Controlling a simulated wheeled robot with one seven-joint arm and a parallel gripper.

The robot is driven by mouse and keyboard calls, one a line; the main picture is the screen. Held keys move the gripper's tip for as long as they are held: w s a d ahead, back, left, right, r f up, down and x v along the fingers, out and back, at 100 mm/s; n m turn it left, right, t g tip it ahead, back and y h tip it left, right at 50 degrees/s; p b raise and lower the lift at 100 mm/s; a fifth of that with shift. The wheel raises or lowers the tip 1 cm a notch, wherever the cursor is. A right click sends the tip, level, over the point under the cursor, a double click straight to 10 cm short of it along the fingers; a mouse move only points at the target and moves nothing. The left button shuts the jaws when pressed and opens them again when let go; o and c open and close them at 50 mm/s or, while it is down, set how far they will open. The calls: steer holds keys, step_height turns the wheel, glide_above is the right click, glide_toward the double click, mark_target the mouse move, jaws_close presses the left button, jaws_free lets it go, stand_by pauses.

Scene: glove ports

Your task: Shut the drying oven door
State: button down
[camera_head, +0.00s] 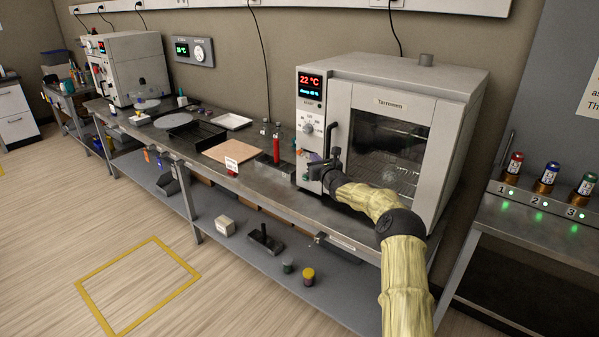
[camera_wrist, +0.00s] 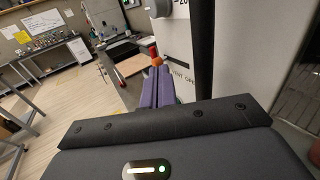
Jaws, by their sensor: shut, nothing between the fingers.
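The drying oven (camera_head: 455,120) is a pale grey box on the bench with a red "22 °C" display. Its door (camera_head: 385,103) has a large window showing wire racks inside. The door looks flush or nearly flush with the front; I cannot tell whether a small gap remains. A dark upright handle (camera_head: 329,138) is on the door's left side and shows as a black bar in the wrist view (camera_wrist: 203,50). My gripper (camera_head: 314,160) is in front of the control panel, left of the handle. Its purple fingers (camera_wrist: 158,80) are together and empty. My wrist hides the door's lower left.
A rack of numbered canisters (camera_head: 545,195) stands right. The floor in front is clear, with a yellow outlined square (camera_head: 138,287).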

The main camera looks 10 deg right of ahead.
steer(key=s+a+b, duration=0.4)
steer(key=s+a, duration=0.4)
steer(key=a, duration=0.1)
steer(key=shift+s+a, duration=0.35)
steer(key=shift+s, duration=0.05)
